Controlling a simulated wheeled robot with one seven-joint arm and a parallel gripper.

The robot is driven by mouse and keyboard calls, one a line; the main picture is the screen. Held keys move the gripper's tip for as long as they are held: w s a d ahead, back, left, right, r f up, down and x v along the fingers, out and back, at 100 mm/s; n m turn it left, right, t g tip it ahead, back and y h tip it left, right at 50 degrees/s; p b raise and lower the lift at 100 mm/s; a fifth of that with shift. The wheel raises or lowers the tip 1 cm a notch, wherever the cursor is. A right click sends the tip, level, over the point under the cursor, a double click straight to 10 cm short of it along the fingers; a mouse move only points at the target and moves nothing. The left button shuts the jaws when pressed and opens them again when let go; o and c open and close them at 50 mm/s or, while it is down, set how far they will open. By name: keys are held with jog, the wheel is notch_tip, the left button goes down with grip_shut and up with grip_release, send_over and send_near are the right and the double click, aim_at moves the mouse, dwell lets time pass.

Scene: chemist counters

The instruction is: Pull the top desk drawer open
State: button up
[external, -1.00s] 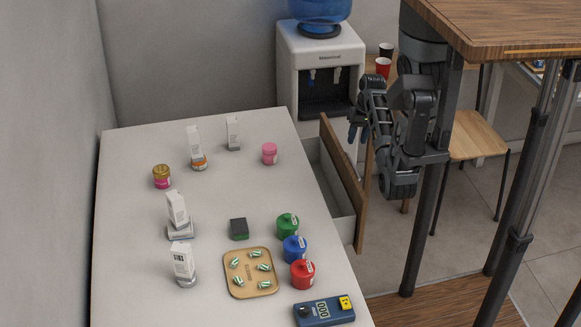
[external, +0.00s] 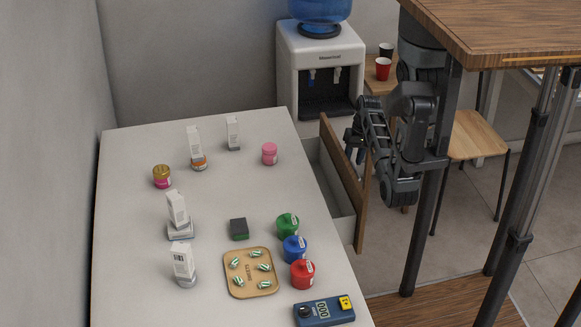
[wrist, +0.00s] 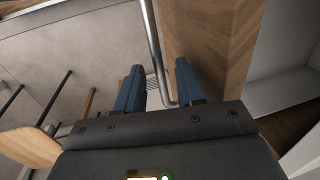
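The desk drawer (external: 339,195) stands pulled out from the right side of the white counter, with its pale inside showing. Its wooden front (external: 345,185) faces right; this front also fills the middle right of the wrist view (wrist: 215,45). A metal bar handle (wrist: 152,40) runs along the front. My gripper (external: 353,146) is at the far end of the drawer front, partly hidden by my arm. In the wrist view my gripper (wrist: 158,68) has its two blue fingers apart, with the handle between them. I see no clear contact with the bar.
Bottles, boxes, jars and a pill tray (external: 236,290) stand on the counter (external: 130,260). A water dispenser (external: 318,65) stands behind the drawer. A wooden stool (external: 475,137) and a tall wooden table (external: 500,25) are on the right. Floor beside the drawer is open.

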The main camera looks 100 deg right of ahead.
jog(key=shift+c, duration=0.2)
grip_shut()
dwell(0.3)
jog(key=s+p, duration=0.3)
jog(key=s, duration=1.1)
jog(key=shift+s, duration=0.15)
jog(key=shift+o, duration=0.2)
grip_release()
notch_tip(320, 180, up, 8)
jog(key=s, duration=0.1)
jog(key=shift+s+f, duration=0.15)
jog(key=shift+s, duration=0.05)
